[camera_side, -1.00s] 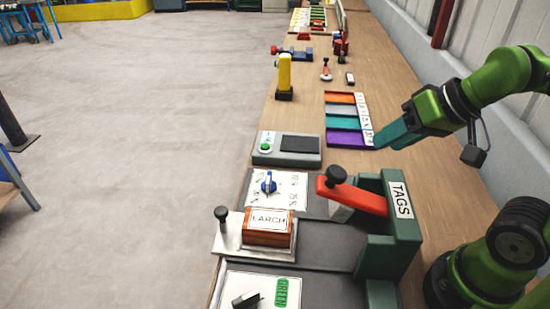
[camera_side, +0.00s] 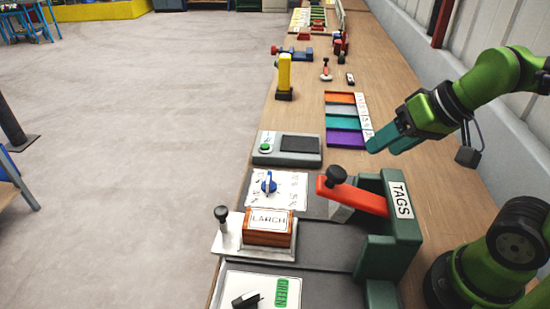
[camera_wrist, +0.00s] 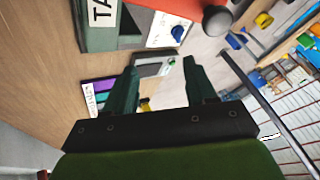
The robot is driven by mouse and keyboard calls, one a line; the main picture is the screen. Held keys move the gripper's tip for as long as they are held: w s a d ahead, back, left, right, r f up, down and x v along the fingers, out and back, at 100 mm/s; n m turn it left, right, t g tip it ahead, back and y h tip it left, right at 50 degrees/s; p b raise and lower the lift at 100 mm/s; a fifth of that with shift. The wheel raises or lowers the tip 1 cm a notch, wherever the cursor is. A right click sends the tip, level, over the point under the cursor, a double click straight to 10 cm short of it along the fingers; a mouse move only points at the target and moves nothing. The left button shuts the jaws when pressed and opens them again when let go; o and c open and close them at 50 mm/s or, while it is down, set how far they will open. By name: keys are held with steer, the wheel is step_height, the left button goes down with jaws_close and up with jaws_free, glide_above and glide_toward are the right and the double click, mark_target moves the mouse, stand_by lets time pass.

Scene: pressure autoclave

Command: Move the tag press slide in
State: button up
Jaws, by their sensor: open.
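The tag press (camera_side: 400,240) is a dark green frame labelled TAGS on the bench, with a red lever (camera_side: 352,197) ending in a black knob. Its slide (camera_side: 227,240) is a pale plate with an upright black knob (camera_side: 222,213), pulled out to the left of the press. A wooden block labelled LARCH (camera_side: 268,228) sits on the slide. My gripper (camera_side: 372,148) is open and empty above the bench, behind the press and right of the slide. In the wrist view my two fingers (camera_wrist: 163,78) are spread apart, with the TAGS frame (camera_wrist: 100,28) at upper left.
A grey box with a green button (camera_side: 265,146) and a blue dial panel (camera_side: 268,183) stand beyond the slide. A colored sorting tray (camera_side: 343,111) lies near my gripper. The bench's left edge is close to the slide.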

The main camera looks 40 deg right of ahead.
steer(key=w+a+m+g, duration=0.25)
steer(key=w+a, duration=0.35)
steer(key=w, duration=0.3)
steer(key=m+g+y, duration=0.2)
steer(key=m+g, duration=0.2)
steer(key=m, duration=0.8)
glide_above(222, 210)
steer(key=d, duration=0.7)
steer(key=x, duration=1.7)
steer(key=shift+a+r, duration=0.1)
steer(key=shift+a, duration=0.15)
steer(key=shift+c, duration=0.3)
jaws_close()
steer(key=shift+d, duration=0.1)
